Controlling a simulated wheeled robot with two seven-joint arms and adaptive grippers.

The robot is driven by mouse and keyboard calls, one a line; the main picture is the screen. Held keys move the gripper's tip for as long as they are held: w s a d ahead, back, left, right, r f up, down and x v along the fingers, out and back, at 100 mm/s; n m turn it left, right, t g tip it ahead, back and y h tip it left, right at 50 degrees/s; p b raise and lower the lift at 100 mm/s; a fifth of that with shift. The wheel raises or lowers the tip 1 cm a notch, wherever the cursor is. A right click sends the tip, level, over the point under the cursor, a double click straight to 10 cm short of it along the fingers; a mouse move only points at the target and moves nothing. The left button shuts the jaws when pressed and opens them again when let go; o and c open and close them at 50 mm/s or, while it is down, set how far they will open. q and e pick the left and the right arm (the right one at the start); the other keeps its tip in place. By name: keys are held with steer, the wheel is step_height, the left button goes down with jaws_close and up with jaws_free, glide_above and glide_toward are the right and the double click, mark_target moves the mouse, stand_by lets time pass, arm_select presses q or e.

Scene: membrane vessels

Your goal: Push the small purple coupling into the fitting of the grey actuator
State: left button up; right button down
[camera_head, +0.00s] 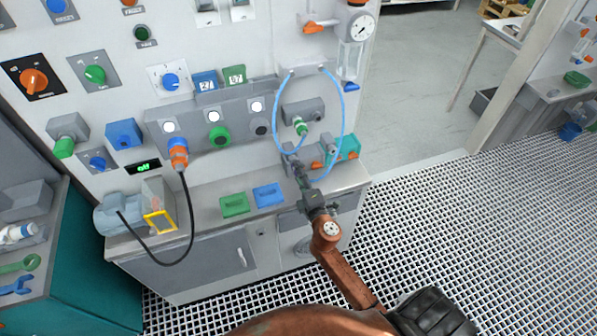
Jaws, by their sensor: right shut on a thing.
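My right gripper (300,174) reaches in from the bottom, in front of the grey block on the counter at the wall panel's right end. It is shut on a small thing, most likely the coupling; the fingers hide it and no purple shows. A grey box-shaped unit (302,111) with a green fitting (301,127) sits on the panel just above the gripper. I take it for the actuator, but I cannot be sure. A thin blue hose (343,110) loops down around this unit towards the gripper. My left gripper is not in view.
A teal part (348,147) stands right of the gripper. A green tray (234,205) and a blue tray (268,195) lie on the counter to the left. A black cable (190,220) hangs from an orange plug. A gauge (361,27) is above. The grating floor right is clear.

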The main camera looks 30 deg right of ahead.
steer(key=shift+w+d, duration=0.1)
steer(key=shift+w, duration=0.45)
stand_by(0.4)
steer(key=c, duration=1.5)
jaws_free()
steer(key=v, duration=1.2)
steer(key=shift+d+f, duration=0.1)
steer(key=shift+d, duration=0.05)
